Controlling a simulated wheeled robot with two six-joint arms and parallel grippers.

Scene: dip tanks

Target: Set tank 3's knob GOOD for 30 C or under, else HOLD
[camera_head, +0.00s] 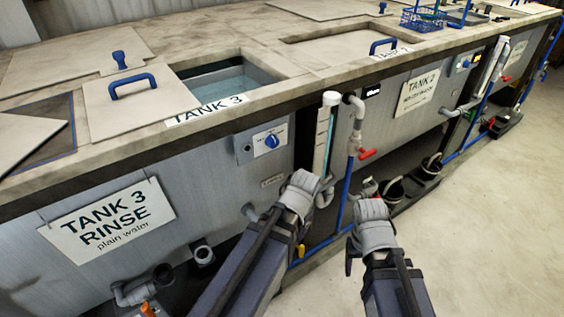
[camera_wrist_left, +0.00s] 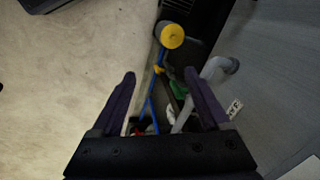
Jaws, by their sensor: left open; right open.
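Tank 3's blue knob (camera_head: 271,141) sits on a small white label panel on the tank's grey front wall, right of the "TANK 3 RINSE plain water" sign (camera_head: 107,216). The panel's lettering and the knob's setting are too small to read. No temperature is legible. My left gripper (camera_wrist_left: 160,82) is open and empty in the left wrist view, with floor and pipes beyond its fingers; in the head view its arm reaches up below and right of the knob, apart from it. My right gripper (camera_head: 366,190) is open, farther right near the pipes; its fingers are hard to make out.
Tank 3's opening (camera_head: 228,82) shows water beside a lid with a blue handle (camera_head: 132,85). A clear upright tube (camera_head: 324,135) and a pipe with a red valve lever (camera_head: 367,154) stand right of the knob. Tank 2 (camera_head: 417,93) is farther along. Floor at right is clear.

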